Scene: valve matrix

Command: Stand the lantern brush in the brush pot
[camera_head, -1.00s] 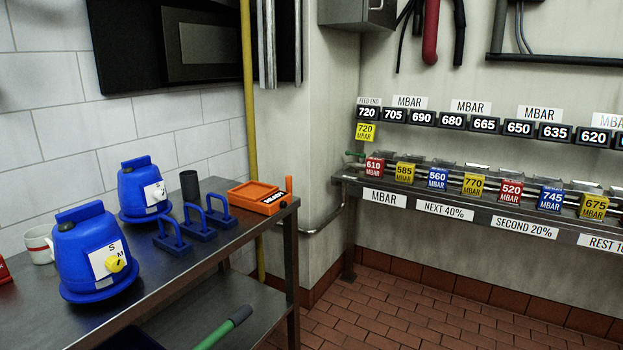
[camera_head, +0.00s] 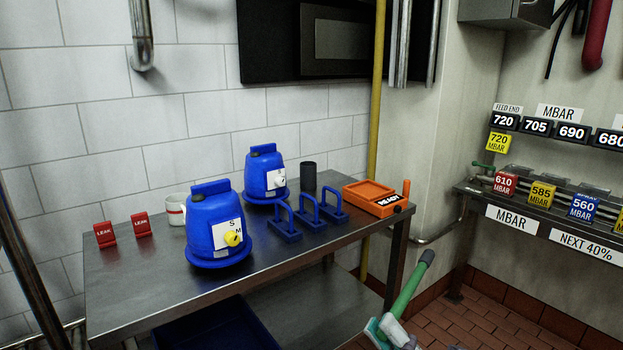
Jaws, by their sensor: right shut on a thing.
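The lantern brush (camera_head: 408,288) shows as a green handle with a dark grey end, tilted up to the right at the bottom of the view. My right gripper (camera_head: 392,330) is shut on it, low in the picture, in front of the metal table. The brush's lower part is hidden or out of frame. The brush pot (camera_head: 308,176) looks to be the dark grey open cylinder standing upright at the back of the table, right of the rear blue lantern (camera_head: 265,176). The brush is well apart from it. My left gripper is not in view.
The metal table (camera_head: 130,290) also bears a nearer blue lantern (camera_head: 214,228), several blue handled blocks (camera_head: 308,217), an orange READY tray (camera_head: 374,199), a mug (camera_head: 176,209) and red LEAK signs (camera_head: 105,234). The blocks stand in front of the pot. A valve rack (camera_head: 480,192) is at right.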

